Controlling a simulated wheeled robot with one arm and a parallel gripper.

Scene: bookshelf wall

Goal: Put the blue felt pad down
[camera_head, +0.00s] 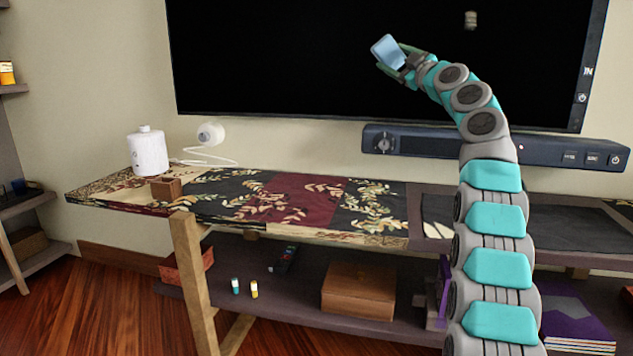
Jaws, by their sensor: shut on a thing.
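The blue felt pad (388,52) is a small light-blue flat piece, held tilted in the air in front of the dark television screen. My gripper (395,60) is shut on it, with its fingers on either side of the pad. The pad and gripper are well above the table top and touch nothing else that I can see. My arm rises from the lower right and bends left at the top. Part of the pad's lower edge is hidden by the fingers.
The table (250,205) has a patterned cloth with free room in its middle. A soundbar (480,145) sits behind. A wooden box (358,291) is on the lower shelf.

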